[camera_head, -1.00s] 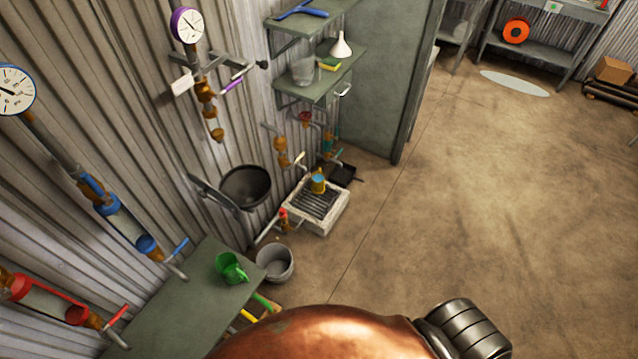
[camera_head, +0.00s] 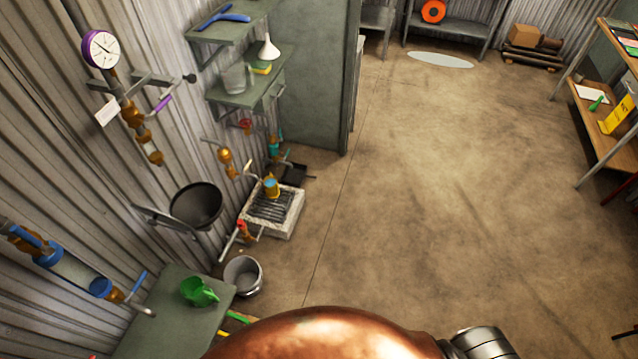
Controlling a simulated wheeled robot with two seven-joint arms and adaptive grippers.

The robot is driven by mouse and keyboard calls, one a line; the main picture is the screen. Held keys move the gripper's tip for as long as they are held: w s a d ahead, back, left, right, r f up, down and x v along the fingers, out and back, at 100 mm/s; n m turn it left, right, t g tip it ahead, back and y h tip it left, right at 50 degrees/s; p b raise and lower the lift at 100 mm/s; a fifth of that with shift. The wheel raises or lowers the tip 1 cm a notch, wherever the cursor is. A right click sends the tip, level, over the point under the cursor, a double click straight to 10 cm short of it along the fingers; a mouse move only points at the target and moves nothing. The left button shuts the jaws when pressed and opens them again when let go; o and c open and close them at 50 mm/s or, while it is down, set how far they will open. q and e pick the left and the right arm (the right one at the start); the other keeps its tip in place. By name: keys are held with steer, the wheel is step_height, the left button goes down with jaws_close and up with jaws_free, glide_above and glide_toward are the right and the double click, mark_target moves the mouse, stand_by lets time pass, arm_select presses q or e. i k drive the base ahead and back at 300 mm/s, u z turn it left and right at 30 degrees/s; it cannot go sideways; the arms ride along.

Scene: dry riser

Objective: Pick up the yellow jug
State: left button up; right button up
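A small yellow jug-like vessel (camera_head: 271,188) with a bluish top stands on the dark grate of a pale square basin (camera_head: 284,232) on the floor by the corrugated wall. It is small in the view, so its handle and contents are hard to tell. A green jug (camera_head: 198,291) sits on a grey-green bench (camera_head: 172,325) at the lower left. Neither of my grippers is in view.
A grey bucket (camera_head: 243,275) stands on the floor beside the bench. A tall cabinet (camera_head: 316,80) stands behind the basin. Open floor (camera_head: 440,200) lies to the right, with a shelf rack (camera_head: 590,140) beyond.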

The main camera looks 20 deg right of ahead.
mark_target(271, 187)
steer(key=z, duration=1.4)
steer(key=i, duration=4)
steer(key=u, duration=4.25)
